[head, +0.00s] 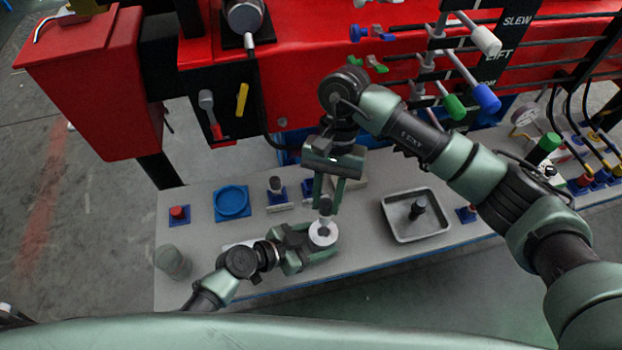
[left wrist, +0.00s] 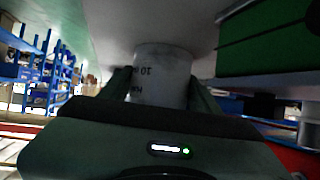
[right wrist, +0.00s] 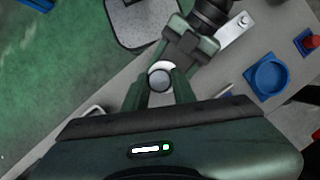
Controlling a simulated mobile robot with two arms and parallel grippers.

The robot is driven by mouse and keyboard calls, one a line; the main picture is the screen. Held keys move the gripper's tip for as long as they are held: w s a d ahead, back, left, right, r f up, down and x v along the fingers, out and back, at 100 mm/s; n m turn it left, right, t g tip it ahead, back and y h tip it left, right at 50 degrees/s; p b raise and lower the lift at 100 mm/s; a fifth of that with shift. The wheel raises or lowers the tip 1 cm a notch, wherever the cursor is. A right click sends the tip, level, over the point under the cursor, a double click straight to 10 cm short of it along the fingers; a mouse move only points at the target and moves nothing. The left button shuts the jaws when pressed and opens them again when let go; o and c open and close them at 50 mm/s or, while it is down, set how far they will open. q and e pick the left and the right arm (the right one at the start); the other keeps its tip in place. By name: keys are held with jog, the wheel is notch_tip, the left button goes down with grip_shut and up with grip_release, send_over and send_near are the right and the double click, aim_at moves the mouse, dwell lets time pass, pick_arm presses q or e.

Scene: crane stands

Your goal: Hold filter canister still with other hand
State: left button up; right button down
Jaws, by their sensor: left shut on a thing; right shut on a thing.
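The white filter canister (head: 322,236) stands at the front middle of the grey bench. My left gripper (head: 309,243) is shut around its side from the left; in the left wrist view the canister (left wrist: 158,75) shows dark print between the fingers. My right gripper (head: 327,195) comes from above and is shut on a grey round-topped part (head: 325,207) directly over the canister. In the right wrist view this grey part (right wrist: 160,78) sits between the fingertips. Whether it touches the canister's top is hard to tell.
A metal tray (head: 388,222) with a black part stands to the right. A blue round dish (head: 232,217), a red button on a blue base (head: 179,214) and a grey translucent cup (head: 173,262) are to the left. Red crane panels with levers rise behind.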

aim_at(325, 223)
jog(key=shift+f, duration=2.4)
jog(key=shift+f, duration=3)
jog(key=c, duration=1.1)
grip_release()
jog(key=shift+v, duration=2.55)
jog(key=v, duration=1.2)
